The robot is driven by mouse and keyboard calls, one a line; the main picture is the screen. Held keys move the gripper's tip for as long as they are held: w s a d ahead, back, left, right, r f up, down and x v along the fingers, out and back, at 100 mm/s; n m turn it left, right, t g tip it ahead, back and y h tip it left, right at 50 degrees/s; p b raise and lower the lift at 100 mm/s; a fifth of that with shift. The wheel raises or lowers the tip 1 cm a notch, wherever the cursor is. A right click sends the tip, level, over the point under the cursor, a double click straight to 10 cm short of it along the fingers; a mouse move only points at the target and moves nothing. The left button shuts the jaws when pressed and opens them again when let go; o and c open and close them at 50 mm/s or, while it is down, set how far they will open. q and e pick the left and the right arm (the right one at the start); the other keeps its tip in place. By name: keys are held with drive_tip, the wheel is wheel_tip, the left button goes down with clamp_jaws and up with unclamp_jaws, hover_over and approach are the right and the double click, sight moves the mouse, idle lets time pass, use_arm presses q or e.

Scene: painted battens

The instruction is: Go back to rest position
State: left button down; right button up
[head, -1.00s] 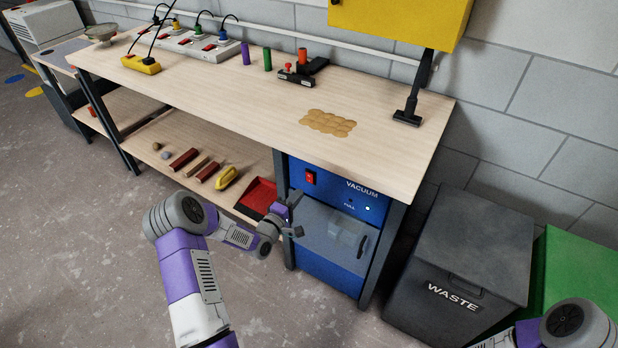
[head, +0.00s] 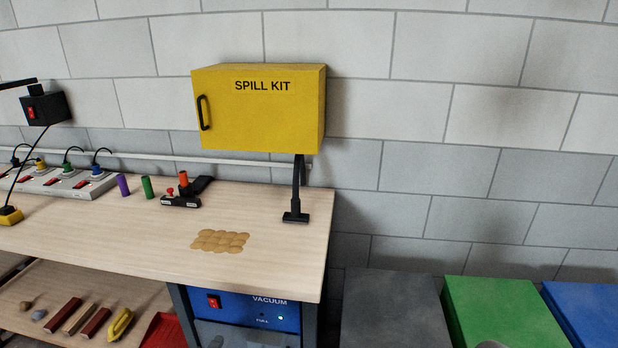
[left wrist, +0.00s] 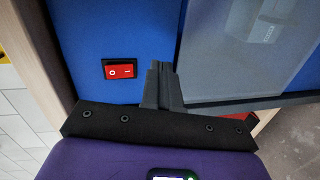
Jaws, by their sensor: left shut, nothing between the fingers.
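My left gripper (left wrist: 158,70) is shut and empty in the left wrist view. It is in front of the blue vacuum unit (left wrist: 95,35), just right of the red rocker switch (left wrist: 119,69); I cannot tell whether it touches the front. My right gripper is not in view.
The workbench (head: 120,225) carries a power strip (head: 65,184), coloured cylinders and a tan patch (head: 220,241). A yellow spill kit cabinet (head: 255,120) hangs above. Grey (head: 390,305), green (head: 500,312) and blue (head: 585,310) bins stand at right.

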use_arm(q)
drive_tip(key=s+d+f+m+g+h+p, duration=0.1)
drive_tip(key=s+d+f+m+g+p, duration=0.2)
drive_tip(key=s+d, duration=0.35)
drive_tip(key=s+d+f+m+g+h+p, duration=0.1)
drive_tip(key=s+d+f+m+g, duration=0.35)
drive_tip(key=d, duration=0.35)
drive_tip(key=s+d+m+g+p, duration=0.1)
drive_tip(key=s+d+m+g, duration=0.1)
drive_tip(key=s, duration=0.6)
drive_tip(key=s+d+m+g+p, duration=0.1)
drive_tip(key=s+d+m+g, duration=0.2)
drive_tip(key=s, duration=0.6)
drive_tip(key=d+g, duration=0.1)
drive_tip(key=g, duration=0.1)
drive_tip(key=shift+d+r+g, duration=0.15)
drive_tip(key=shift+d+g, duration=0.05)
drive_tip(key=shift+g, duration=0.15)
